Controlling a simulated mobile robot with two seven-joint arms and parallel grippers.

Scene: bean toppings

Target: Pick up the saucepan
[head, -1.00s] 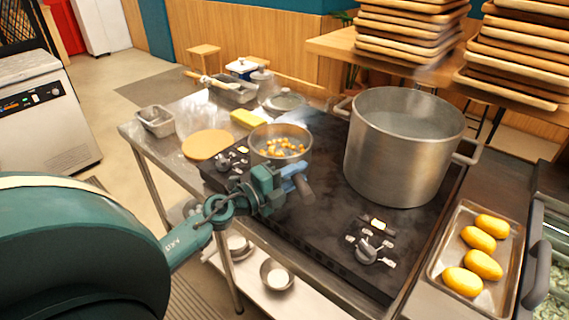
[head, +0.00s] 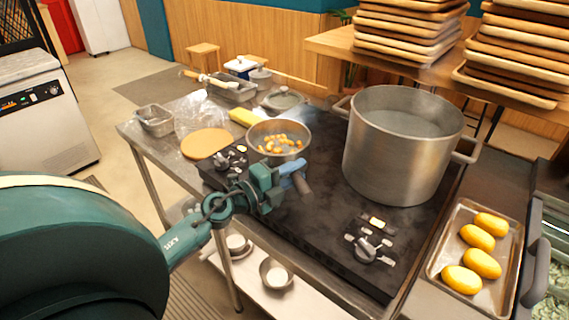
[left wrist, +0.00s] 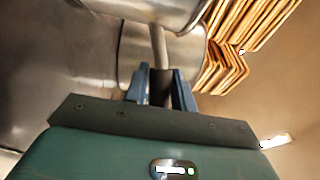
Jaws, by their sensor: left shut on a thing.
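The saucepan (head: 294,154) is a small metal pan with orange-yellow beans inside. It is at the far left corner of the black stove in the head view. Its dark handle (head: 304,188) points towards me. My left gripper (head: 296,174) is shut on the handle. In the left wrist view the handle (left wrist: 158,44) runs up from between the two blue fingers (left wrist: 161,84) to the metal pan. The pan's base is partly hidden, so any gap above the stove is hard to judge. My right gripper is not in view.
A large stockpot (head: 391,160) stands on the stove (head: 325,235), right of the saucepan. A tray (head: 437,262) of yellow potato-like items lies at right. A round wooden board (head: 206,144), a yellow block (head: 243,117) and metal containers (head: 155,121) crowd the left side.

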